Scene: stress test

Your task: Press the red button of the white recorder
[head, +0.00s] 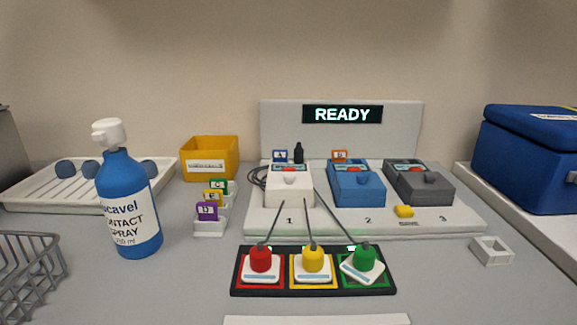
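The white recorder (289,188) stands on the left of a light grey stand, behind the number 1. Its top has a small dark panel with red and teal marks (290,168), too small for me to make out a separate button. In front, a black tray (234,290) has red, yellow and green squares. On them sit white blocks with a red knob (260,258), a yellow knob (312,259) and a green knob (364,255). The green-knobbed block is turned askew. A thin dark rod or lead rises from each knob. Neither gripper is in view.
A blue recorder (357,186) and a dark grey recorder (419,186) stand right of the white one, near a yellow piece (403,211). A READY sign (342,114) is behind. A blue spray bottle (130,205) stands left. Bare counter (440,275) lies front right.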

